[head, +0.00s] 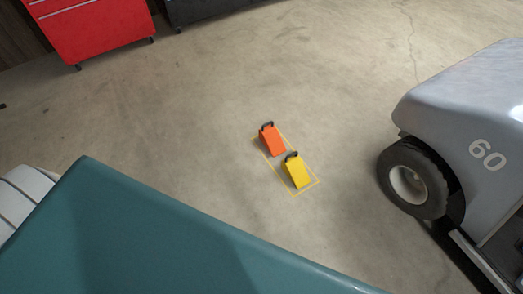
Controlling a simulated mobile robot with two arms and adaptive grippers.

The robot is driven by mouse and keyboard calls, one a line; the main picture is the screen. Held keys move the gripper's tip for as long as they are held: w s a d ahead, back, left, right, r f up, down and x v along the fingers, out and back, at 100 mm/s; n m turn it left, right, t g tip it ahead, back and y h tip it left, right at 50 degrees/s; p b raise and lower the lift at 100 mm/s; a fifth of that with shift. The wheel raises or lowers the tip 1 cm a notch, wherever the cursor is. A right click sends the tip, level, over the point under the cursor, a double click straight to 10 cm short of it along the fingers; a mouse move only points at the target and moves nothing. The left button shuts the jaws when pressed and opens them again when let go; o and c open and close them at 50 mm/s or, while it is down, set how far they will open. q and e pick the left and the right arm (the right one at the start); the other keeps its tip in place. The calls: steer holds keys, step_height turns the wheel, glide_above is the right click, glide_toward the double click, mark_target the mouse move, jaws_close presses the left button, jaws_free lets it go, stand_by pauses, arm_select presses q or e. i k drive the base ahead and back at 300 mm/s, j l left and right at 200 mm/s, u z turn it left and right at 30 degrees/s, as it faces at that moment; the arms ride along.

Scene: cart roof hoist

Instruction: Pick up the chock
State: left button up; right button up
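Two wedge-shaped chocks with dark handles lie on the floor in the middle of the head view. The orange chock (272,141) is farther back and to the left. The yellow chock (298,172) is nearer and to the right, close to the orange one. Both sit within a yellow outlined rectangle (307,188) marked on the floor. Neither of my grippers is in view, and nothing is touching the chocks.
A grey cart (460,120) marked 60 stands at the right, its black-tyred wheel (411,179) on the floor. A red wheeled cabinet (97,27) and a dark cabinet (205,9) stand at the back left. The concrete floor (180,115) around the chocks is clear.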

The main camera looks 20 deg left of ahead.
mark_target(293, 166)
steer(key=u, duration=0.3)
steer(key=i+j+u, duration=0.1)
steer(key=i+u, duration=0.15)
steer(key=i, duration=0.65)
